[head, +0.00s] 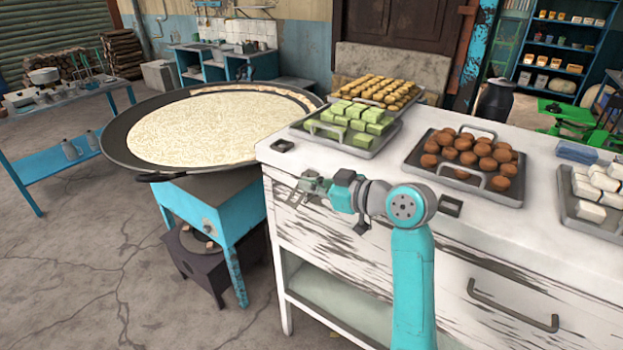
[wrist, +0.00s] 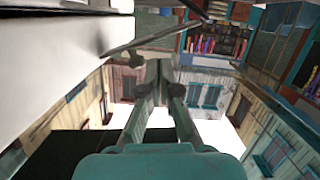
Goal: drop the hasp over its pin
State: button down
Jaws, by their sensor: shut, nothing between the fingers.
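My gripper (head: 297,192) is shut and empty in front of the white cabinet's front face, near its left corner and below the top edge. In the wrist view my gripper (wrist: 165,82) has its fingers together and points past the white cabinet edge. A thin dark bar (wrist: 155,37) crosses just beyond the fingertips in that view; I cannot tell whether it is the hasp or a handle, nor whether the fingers touch it. I cannot make out the hasp or its pin in the head view; my gripper and wrist cover part of that cabinet front.
The cabinet top (head: 365,170) holds trays of green blocks (head: 352,122), brown balls (head: 470,153) and white blocks (head: 600,187). A drawer handle (head: 513,307) sticks out at lower right. A wide pan (head: 120,140) on a blue stove stands left. Floor at left front is clear.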

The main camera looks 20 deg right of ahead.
jog(key=f+n, duration=0.2)
jog(key=f+n+t+h, duration=0.1)
jog(key=f+n, duration=0.1)
jog(key=n, duration=0.1)
jog(key=shift+w+d, duration=0.1)
jog(key=shift+d, duration=0.1)
dwell(0.5)
dwell(0.4)
